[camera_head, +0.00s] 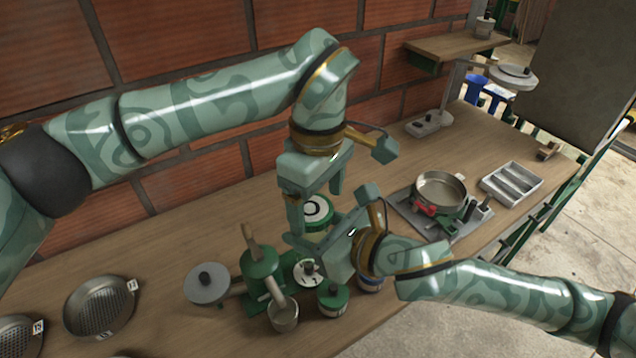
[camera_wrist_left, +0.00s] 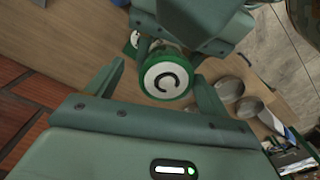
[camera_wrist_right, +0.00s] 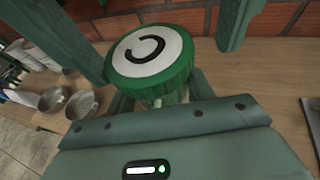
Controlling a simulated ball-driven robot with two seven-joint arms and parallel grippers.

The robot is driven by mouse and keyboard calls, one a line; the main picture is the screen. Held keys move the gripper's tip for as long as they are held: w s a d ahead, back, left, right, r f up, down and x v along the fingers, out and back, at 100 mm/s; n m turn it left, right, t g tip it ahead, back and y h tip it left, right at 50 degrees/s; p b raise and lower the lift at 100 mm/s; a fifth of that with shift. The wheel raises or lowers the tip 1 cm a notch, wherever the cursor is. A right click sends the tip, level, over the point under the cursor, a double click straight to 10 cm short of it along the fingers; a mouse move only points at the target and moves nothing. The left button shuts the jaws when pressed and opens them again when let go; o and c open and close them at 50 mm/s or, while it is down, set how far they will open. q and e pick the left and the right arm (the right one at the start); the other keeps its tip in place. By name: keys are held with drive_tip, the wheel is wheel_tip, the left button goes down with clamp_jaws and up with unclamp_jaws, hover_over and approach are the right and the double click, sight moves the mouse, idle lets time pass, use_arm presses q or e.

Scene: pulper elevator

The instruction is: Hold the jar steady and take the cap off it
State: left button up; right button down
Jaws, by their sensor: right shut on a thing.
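The cap (camera_head: 317,208) is a green disc with a white top and a dark C-shaped mark. It sits level on the jar and also shows in the left wrist view (camera_wrist_left: 168,76) and the right wrist view (camera_wrist_right: 150,52). The jar (camera_wrist_right: 157,101) is mostly hidden under the cap and behind my grippers. My right gripper (camera_wrist_right: 160,92) is shut on the jar from the side, just below the cap. My left gripper (camera_wrist_left: 158,72) points down from above, open, with a finger on either side of the cap and gaps between.
A green hand-cranked device (camera_head: 262,270), a metal cup (camera_head: 284,316) and a green-lidded jar (camera_head: 333,298) stand close in front. A round pan (camera_head: 440,190) and a divided tray (camera_head: 512,184) are at right. Sieves (camera_head: 100,306) lie at left. A brick wall (camera_head: 215,40) runs behind.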

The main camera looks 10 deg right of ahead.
use_arm(q)
drive_tip(key=shift+w, duration=0.1)
drive_tip(key=c, duration=1)
drive_tip(key=n, duration=0.4)
drive_tip(key=shift+w+r, duration=0.15)
drive_tip(key=shift+w, duration=0.05)
drive_tip(key=n, duration=0.6)
drive_tip(key=shift+w, duration=0.25)
drive_tip(key=o, duration=1)
drive_tip(key=shift+o, duration=0.4)
drive_tip(key=shift+s+d, duration=0.1)
drive_tip(key=shift+s, duration=0.05)
drive_tip(key=shift+s+d, duration=0.1)
drive_tip(key=shift+s, duration=0.05)
